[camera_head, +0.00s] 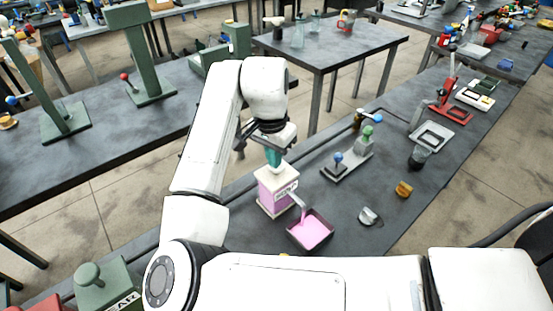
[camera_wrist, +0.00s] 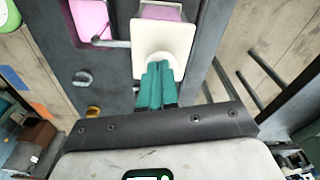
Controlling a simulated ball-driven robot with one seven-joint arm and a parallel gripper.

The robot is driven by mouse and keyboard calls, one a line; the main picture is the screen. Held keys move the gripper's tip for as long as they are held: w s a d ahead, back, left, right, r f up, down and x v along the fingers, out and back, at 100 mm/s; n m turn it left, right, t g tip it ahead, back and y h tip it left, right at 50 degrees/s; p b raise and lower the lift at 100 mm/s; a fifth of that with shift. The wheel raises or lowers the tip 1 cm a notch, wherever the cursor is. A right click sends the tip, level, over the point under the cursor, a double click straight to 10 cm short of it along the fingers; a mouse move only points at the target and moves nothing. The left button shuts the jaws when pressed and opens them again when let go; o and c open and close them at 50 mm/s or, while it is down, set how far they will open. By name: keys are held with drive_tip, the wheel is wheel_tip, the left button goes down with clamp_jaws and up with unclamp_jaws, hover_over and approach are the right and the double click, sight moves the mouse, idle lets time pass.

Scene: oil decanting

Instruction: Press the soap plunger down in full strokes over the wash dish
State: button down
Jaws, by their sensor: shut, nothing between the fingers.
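The soap dispenser (camera_head: 278,195) is a square bottle with pink soap, a pale top and a label, standing on the dark bench. Its pale top also shows in the wrist view (camera_wrist: 162,42), with the spout reaching left. The wash dish (camera_head: 311,232) is a dark square tray holding pink soap, beside the bottle under the spout; it shows at the top left of the wrist view (camera_wrist: 92,20). My gripper (camera_head: 273,158) is above the bottle, its teal fingers (camera_wrist: 157,85) closed together over the plunger head. The fingertips hide the plunger, so I cannot tell if they touch it.
A grey fixture with blue and green knobs (camera_head: 350,162) stands right of the bottle. A yellow block (camera_head: 404,189), a grey curved piece (camera_head: 369,216) and a dark cup (camera_head: 418,158) lie farther right. A red lever press (camera_head: 447,100) stands beyond.

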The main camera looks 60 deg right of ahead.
drive_tip(key=shift+f, duration=0.15)
drive_tip(key=shift+a+r+p, duration=0.2)
drive_tip(key=shift+a+p, duration=0.2)
drive_tip(key=shift+a, duration=0.05)
drive_tip(key=shift+a+r, duration=0.15)
drive_tip(key=shift+a, duration=0.45)
drive_tip(key=shift+a+r, duration=0.15)
drive_tip(key=shift+a, duration=0.4)
wheel_tip(320, 180, up, 11)
drive_tip(key=shift+a+f, duration=0.15)
drive_tip(key=shift+a, duration=0.3)
drive_tip(key=shift+p, duration=0.3)
